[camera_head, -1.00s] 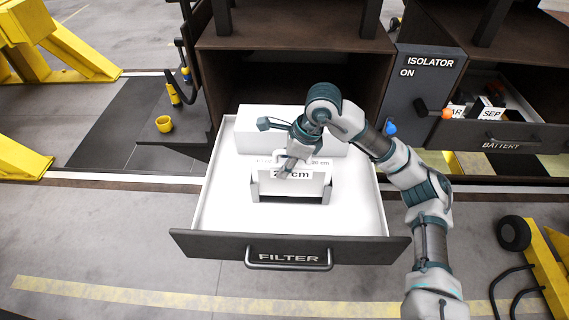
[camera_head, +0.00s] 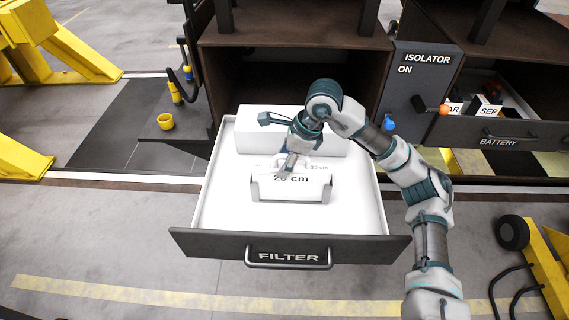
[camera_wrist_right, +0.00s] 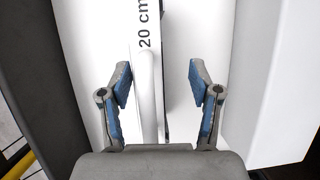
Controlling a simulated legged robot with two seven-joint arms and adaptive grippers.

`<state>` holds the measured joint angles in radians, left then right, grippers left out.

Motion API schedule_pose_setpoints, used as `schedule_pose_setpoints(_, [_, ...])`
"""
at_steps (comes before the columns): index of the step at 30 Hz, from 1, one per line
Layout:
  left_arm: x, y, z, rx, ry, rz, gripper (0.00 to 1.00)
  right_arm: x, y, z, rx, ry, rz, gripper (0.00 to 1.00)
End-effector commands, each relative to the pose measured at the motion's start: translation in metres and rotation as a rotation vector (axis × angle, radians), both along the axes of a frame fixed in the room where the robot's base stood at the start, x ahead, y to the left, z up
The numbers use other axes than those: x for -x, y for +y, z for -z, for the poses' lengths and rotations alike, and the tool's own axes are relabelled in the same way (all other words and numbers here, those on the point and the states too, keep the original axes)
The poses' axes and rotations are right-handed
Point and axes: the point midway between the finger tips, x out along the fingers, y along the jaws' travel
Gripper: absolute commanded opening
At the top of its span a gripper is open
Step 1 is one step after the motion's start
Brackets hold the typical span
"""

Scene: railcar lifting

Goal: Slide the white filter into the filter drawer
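The white filter (camera_head: 290,191), marked "20 cm", stands upright in the middle of the open filter drawer (camera_head: 225,245). Its lower part is down among small grey holder ends, which show only slightly at its sides. My right gripper (camera_head: 291,168) is at the filter's top edge. In the right wrist view the right gripper (camera_wrist_right: 160,85) is open, with blue-padded fingers on either side of the filter's white top bar (camera_wrist_right: 145,85). The left finger is close to the bar and the right finger is clearly apart from it. My left gripper is out of view.
A white box (camera_head: 258,139) lies at the back of the drawer, behind my gripper. Free white floor surrounds the filter. An isolator panel (camera_head: 425,75) with an orange-tipped lever and an open battery drawer (camera_head: 500,135) are at right.

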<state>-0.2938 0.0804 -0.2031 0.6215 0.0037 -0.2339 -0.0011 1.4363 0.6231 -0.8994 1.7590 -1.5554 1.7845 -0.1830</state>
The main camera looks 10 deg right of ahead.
Motion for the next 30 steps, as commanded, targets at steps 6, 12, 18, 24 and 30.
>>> schedule_pose_setpoints(6, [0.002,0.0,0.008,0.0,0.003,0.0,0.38,0.003,0.004,0.024,0.006,0.037,-0.011,0.63])
schedule_pose_setpoints(12, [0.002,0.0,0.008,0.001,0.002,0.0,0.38,0.01,-0.001,-0.001,0.007,0.025,-0.01,0.63])
schedule_pose_setpoints(18, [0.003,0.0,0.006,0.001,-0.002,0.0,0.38,0.024,-0.01,-0.041,0.009,0.004,-0.007,0.63])
schedule_pose_setpoints(24, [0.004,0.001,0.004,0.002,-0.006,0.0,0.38,0.036,-0.016,-0.073,0.009,-0.013,-0.003,0.63])
schedule_pose_setpoints(30, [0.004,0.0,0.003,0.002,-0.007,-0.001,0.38,0.039,-0.02,-0.084,0.009,-0.018,-0.001,0.63])
